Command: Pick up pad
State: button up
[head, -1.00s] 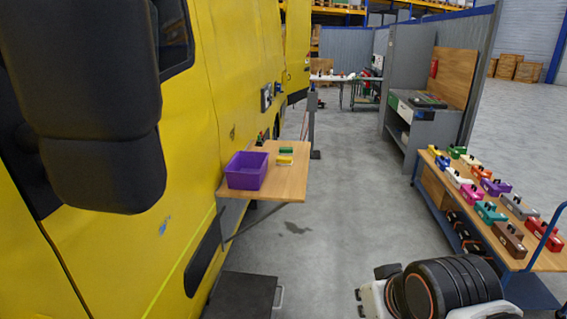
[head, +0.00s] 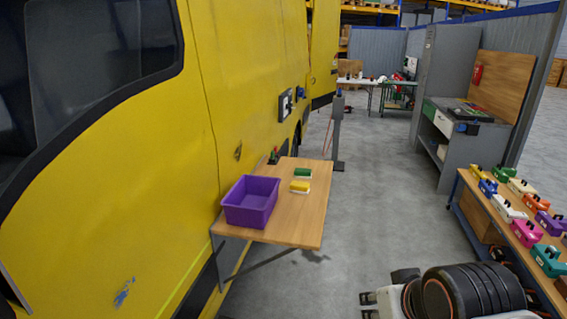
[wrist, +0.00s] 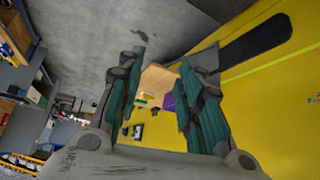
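Two small block-like pads with pale lower parts lie on the wooden shelf table (head: 294,228) beside the yellow vehicle: a yellow pad (head: 300,187) and, just behind it, a green pad (head: 303,173). Which one the task means I cannot tell. A purple bin (head: 250,201) stands left of them. My gripper shows low in the head view (head: 368,305), well short of the table and apart from the pads. In the wrist view its fingers (wrist: 160,75) are spread with nothing between them. The table and purple bin show small and far off there; the pads are tiny.
The yellow vehicle (head: 205,130) walls the left side. Small dark and red-green items (head: 273,156) sit at the table's back. A bench of coloured boxes (head: 525,232) stands on the right, a grey workbench (head: 460,150) behind it. The floor between is clear.

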aim_at(303, 188)
jog(key=i+l, duration=0.3)
jog(key=i, duration=0.25)
jog(key=i+l+u, duration=0.1)
jog(key=i+l, duration=0.2)
jog(key=i, duration=0.25)
jog(key=i+l, duration=0.3)
jog(key=i, duration=0.25)
jog(key=i+l, duration=0.35)
jog(key=i, duration=0.2)
jog(key=i+l+u, duration=0.1)
jog(key=i+l, duration=0.25)
jog(key=i, duration=0.2)
